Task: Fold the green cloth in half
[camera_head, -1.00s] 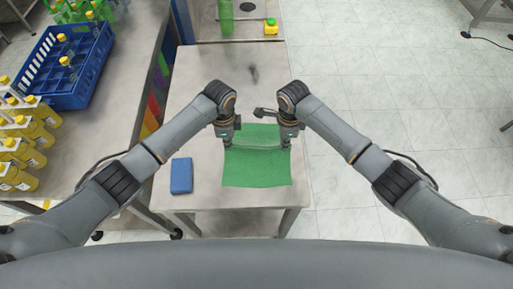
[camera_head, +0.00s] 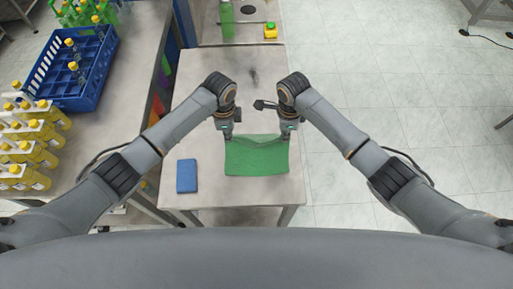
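The green cloth (camera_head: 257,160) lies on the metal table, towards its near right part. Its far edge looks raised or bent between my two grippers, and its near edge lies flat. My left gripper (camera_head: 228,137) points down at the cloth's far left corner. My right gripper (camera_head: 287,137) points down at its far right corner. Both fingertips are small and partly hidden against the cloth, but the far corners appear to be held in them.
A blue block or folded cloth (camera_head: 187,176) lies left of the green cloth on the table (camera_head: 215,195). A green bottle (camera_head: 227,20) and a yellow box with a green button (camera_head: 270,31) stand at the back. A blue crate (camera_head: 88,95) and yellow bottles (camera_head: 30,150) stand on the left bench.

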